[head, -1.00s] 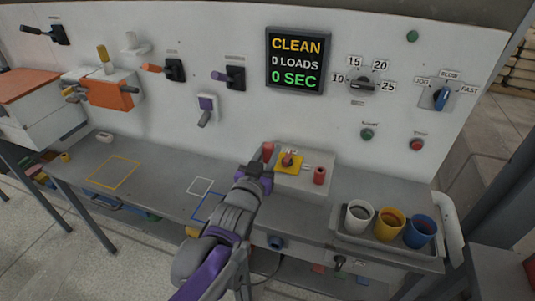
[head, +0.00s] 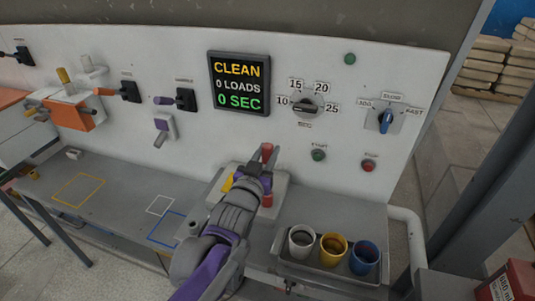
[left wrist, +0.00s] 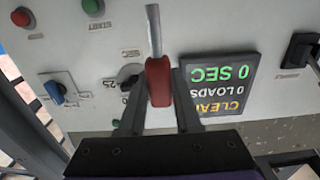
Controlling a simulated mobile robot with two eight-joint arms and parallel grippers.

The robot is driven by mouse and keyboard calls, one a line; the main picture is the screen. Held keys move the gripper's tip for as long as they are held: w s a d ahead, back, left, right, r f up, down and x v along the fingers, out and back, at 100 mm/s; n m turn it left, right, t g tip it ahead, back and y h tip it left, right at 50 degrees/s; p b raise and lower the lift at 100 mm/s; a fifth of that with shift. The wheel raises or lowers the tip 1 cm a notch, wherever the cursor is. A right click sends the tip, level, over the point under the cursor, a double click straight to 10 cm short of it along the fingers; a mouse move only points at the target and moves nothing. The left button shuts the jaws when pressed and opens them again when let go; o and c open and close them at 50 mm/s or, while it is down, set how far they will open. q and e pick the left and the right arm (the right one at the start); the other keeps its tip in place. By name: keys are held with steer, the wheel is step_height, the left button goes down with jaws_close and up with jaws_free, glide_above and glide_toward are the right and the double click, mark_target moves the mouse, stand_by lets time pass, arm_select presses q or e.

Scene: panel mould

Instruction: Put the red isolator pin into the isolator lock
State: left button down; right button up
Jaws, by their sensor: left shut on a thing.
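My left gripper (head: 264,165) is shut on the red isolator pin (head: 267,151), holding it in front of the panel, over the grey box (head: 279,187). In the left wrist view the pin's red handle (left wrist: 158,82) sits between the fingers, with its bare metal shank (left wrist: 153,30) pointing away from the palm. On the box, a sliver of a yellow plate (head: 228,182) shows left of my gripper, and a red cylinder (head: 267,200) shows just below it. My gripper and arm hide the rest of the plate, so I cannot tell whether the pin touches anything there. My right gripper is not in view.
A tray with a white cup (head: 301,241), a yellow cup (head: 333,248) and a blue cup (head: 364,257) stands right of my arm. The panel carries a screen (head: 239,84), dials and levers. The bench left of my arm has outlined squares and clear room.

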arm_select(q)
steer(key=shift+d, duration=0.1)
steer(key=shift+a, duration=0.3)
steer(key=shift+d+r, duration=0.1)
steer(key=shift+f+b, duration=1.9)
steer(key=shift+f, duration=1)
steer(key=shift+f+b, duration=1.7)
steer(key=shift+f, duration=1.2)
